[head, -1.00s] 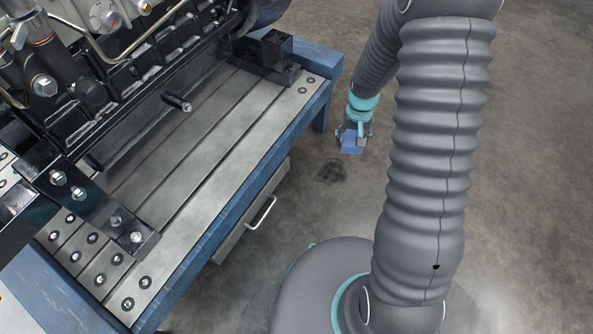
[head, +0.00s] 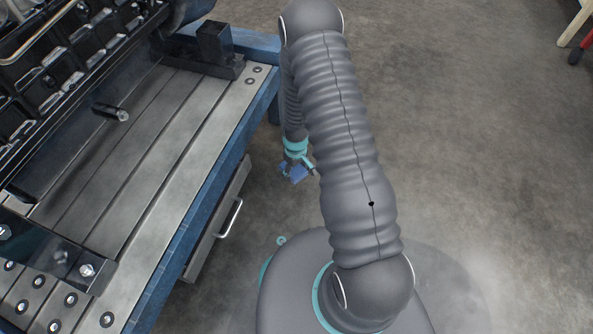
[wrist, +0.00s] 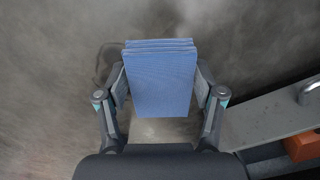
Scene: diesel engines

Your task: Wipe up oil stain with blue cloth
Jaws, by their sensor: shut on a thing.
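My gripper (wrist: 160,92) is shut on a folded blue cloth (wrist: 160,75), gripped by its sides with the layered edge at the top of the wrist view. In the head view the cloth (head: 293,174) is small, low near the floor beside the bench, with my gripper (head: 298,166) partly hiding it. A faint dark patch (wrist: 106,58), apparently the edge of the oil stain, shows on the floor just left of the cloth in the wrist view. The rest of it is hidden behind the cloth and gripper. I cannot tell if the cloth touches the floor.
A blue-framed bench (head: 215,160) with metal slats carries a black diesel engine (head: 50,75) on the left. Its drawer handle (head: 229,218) sticks out toward the floor. An orange object (wrist: 303,146) shows at lower right in the wrist view. The concrete floor (head: 460,130) to the right is mostly clear.

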